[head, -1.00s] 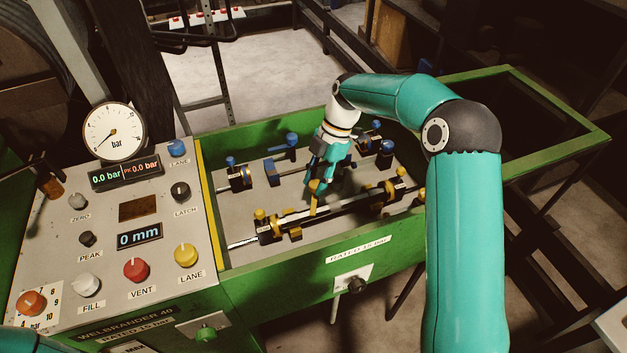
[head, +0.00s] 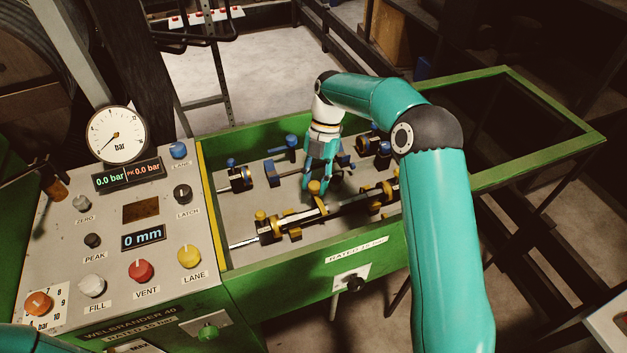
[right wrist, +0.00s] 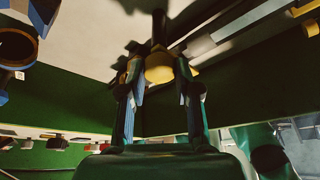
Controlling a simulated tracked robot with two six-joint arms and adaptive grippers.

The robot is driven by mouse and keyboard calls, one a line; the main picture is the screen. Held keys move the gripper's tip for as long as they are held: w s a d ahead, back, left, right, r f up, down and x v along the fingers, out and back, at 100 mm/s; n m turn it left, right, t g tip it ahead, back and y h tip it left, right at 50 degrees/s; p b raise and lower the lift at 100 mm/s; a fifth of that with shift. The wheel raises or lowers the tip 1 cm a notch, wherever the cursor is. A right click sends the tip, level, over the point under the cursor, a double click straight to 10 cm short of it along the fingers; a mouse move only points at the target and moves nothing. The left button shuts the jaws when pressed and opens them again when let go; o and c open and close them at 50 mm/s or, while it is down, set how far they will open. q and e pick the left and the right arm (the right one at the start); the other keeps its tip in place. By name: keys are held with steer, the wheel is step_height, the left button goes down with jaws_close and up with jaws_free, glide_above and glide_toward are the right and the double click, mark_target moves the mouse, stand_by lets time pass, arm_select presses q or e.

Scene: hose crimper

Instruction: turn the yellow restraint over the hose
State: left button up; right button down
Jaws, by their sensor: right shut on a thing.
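The yellow restraint (head: 322,206) is at the middle of the near hose lane, its lower part against the hose (head: 352,202). My right gripper (head: 317,188) reaches down from above and is shut on the restraint's yellow knob. In the right wrist view, the knob (right wrist: 158,70) sits between the two fingertips. The hose runs slantwise along the trough from lower left to upper right. I cannot tell whether the restraint lies fully across the hose. My left gripper is out of view.
Yellow-knobbed clamps (head: 265,226) stand along the near lane. A parallel lane with blue knobs (head: 291,140) lies behind. Green trough walls (head: 300,262) enclose both. The control panel (head: 130,215), with a gauge (head: 117,134) and several knobs, is at left.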

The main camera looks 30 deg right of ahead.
steer(key=shift+w+r, duration=0.15)
steer(key=shift+w, duration=0.05)
steer(key=c, duration=0.9)
jaws_free()
steer(key=shift+c, duration=0.2)
steer(key=shift+o, duration=0.6)
steer(key=shift+s, duration=0.1)
steer(key=v, duration=1.1)
steer(key=shift+r, duration=0.3)
steer(key=shift+d, duration=0.1)
